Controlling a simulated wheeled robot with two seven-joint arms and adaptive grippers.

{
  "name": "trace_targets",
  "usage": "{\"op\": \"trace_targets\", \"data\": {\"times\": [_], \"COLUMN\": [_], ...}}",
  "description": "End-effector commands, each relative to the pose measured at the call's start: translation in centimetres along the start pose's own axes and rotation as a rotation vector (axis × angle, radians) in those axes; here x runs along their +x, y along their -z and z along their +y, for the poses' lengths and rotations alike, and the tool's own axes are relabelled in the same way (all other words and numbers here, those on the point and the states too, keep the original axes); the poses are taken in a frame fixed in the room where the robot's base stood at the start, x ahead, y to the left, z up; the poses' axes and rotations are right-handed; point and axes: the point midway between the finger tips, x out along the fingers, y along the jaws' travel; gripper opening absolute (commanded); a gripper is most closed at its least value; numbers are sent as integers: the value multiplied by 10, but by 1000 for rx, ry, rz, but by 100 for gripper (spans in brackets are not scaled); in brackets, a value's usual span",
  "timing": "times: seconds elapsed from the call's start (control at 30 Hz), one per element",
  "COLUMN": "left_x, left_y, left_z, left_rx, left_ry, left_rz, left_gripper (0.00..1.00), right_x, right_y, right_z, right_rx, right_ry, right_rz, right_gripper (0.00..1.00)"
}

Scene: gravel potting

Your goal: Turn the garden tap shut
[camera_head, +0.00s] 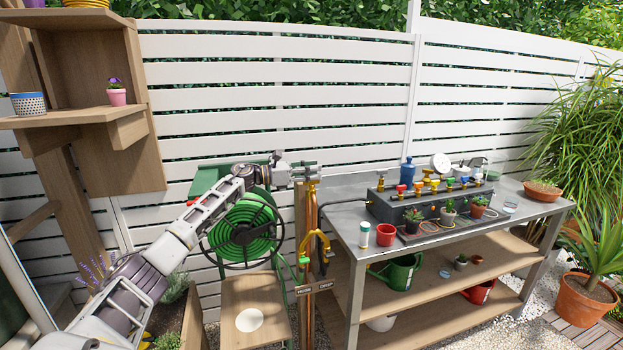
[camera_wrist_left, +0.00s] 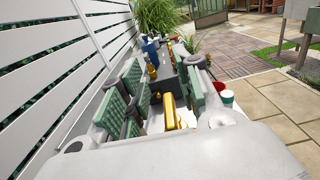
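The garden tap (camera_head: 312,187) is a brass piece at the top of a wooden post, beside the potting table. My left gripper (camera_head: 306,172) reaches in from the left, at the top of the post. In the left wrist view, the brass part of the tap (camera_wrist_left: 170,112) lies between the green-padded fingers of my left gripper (camera_wrist_left: 160,100). The fingers stand apart, with visible gaps beside the brass. I cannot tell if either finger touches it. The tap's lower part is small and partly hidden by the gripper. My right gripper is in neither view.
A green hose reel (camera_head: 243,230) hangs left of the post. The metal table (camera_head: 345,190) on the right carries a dark valve box (camera_head: 385,208), pots and a blue bottle (camera_head: 407,171). A white slatted fence (camera_head: 270,90) stands close behind.

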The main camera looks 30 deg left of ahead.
Motion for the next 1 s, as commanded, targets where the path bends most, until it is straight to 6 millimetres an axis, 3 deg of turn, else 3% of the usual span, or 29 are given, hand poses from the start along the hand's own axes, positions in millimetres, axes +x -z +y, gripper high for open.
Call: {"op": "trace_targets", "data": {"times": [0.5,1.0], "left_x": [1,0], "left_y": [-58,-68], "left_z": [0,0], "left_rx": [0,-2], "left_ry": [1,0], "left_rz": [0,1], "left_gripper": [33,33], "right_x": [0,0], "right_y": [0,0], "right_z": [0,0], "right_rx": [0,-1], "right_ry": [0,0], "right_rz": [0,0], "right_gripper": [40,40]}}
